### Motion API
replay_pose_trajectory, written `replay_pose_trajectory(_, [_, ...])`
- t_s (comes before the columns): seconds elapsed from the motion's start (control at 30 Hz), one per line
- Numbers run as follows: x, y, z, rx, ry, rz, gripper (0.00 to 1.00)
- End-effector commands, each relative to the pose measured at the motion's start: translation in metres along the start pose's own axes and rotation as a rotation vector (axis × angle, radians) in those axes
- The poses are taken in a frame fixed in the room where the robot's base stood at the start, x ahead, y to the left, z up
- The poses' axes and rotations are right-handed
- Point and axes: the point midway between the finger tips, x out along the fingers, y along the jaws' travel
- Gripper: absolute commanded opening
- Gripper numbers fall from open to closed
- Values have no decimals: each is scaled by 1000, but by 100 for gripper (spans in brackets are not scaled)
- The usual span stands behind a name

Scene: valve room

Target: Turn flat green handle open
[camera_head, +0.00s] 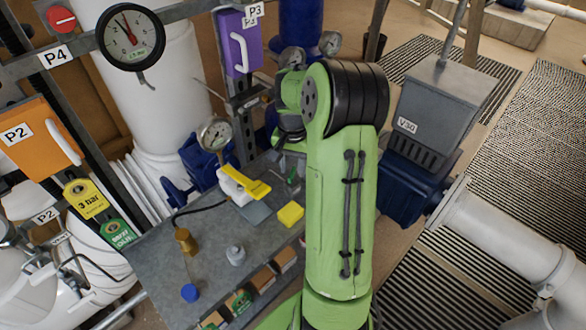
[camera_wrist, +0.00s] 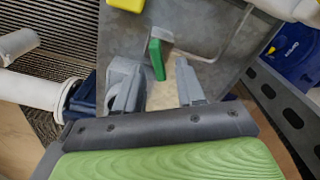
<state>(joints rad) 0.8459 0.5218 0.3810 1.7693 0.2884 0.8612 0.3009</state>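In the wrist view a flat green handle (camera_wrist: 157,59) stands up from the grey bench surface. My gripper (camera_wrist: 154,68) is open, with one grey finger to the left of the handle and one to the right. The handle shows between the fingertips or just beyond them, with gaps on both sides; I cannot tell its depth exactly.
A grey V30 box (camera_head: 430,105) stands right of my arm. A gauge (camera_head: 130,38) hangs upper left.

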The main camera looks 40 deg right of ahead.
Motion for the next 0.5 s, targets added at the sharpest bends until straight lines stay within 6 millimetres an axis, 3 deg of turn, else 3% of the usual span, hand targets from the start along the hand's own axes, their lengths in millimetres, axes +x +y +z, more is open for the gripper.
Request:
replay_pose_trajectory(0.3, [5, 0, 0, 1, 0, 0, 37])
replay_pose_trajectory(0.5, [4, 0, 0, 0, 0, 0, 6])
